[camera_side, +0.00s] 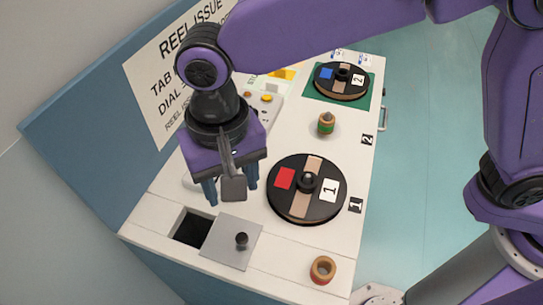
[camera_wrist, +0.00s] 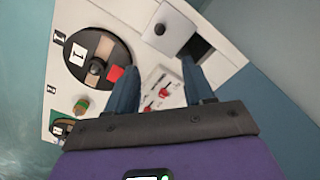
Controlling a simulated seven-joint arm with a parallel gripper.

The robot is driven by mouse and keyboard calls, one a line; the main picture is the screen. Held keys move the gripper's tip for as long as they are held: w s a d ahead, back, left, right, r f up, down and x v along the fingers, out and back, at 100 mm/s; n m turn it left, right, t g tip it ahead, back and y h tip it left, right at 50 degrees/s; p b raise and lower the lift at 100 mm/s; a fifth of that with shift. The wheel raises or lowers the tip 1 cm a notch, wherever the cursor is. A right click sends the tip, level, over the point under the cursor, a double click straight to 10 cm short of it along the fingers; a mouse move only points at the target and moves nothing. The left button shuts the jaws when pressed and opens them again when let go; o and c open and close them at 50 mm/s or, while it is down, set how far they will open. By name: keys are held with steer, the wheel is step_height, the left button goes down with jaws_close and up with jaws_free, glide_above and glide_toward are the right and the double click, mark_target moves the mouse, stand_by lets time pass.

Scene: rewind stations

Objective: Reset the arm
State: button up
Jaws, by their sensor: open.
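My gripper (camera_side: 230,190) hangs over the left part of the white bench, its blue fingers apart with nothing between them. In the wrist view my gripper (camera_wrist: 157,70) is open, and a white panel with red switches (camera_wrist: 161,91) shows below, between the fingers. A black reel marked 1 (camera_side: 301,203) with a red patch lies flat to the right of the gripper. A black reel marked 2 (camera_side: 340,90) with a blue patch lies on a green mat at the far end. My gripper partly hides the bench in the side view.
A grey plate (camera_side: 226,250) with a dark knob lies beside a dark square opening (camera_side: 189,228). A green-banded wooden spool (camera_side: 326,124) and a red-banded one (camera_side: 322,268) stand on the bench (camera_side: 270,262). A sign (camera_side: 160,75) stands behind.

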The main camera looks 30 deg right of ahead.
steer(key=s+d+n, duration=0.4)
steer(key=d, duration=0.9)
steer(key=s+d+f+n, duration=0.1)
steer(key=s+d+n, duration=0.3)
steer(key=d, duration=1)
steer(key=s+d+n, duration=0.3)
steer(key=d+n, duration=0.1)
steer(key=d, duration=0.9)
steer(key=shift+s+d+f+n, duration=0.2)
steer(key=shift+s+d+n, duration=0.1)
steer(key=shift+s, duration=0.1)
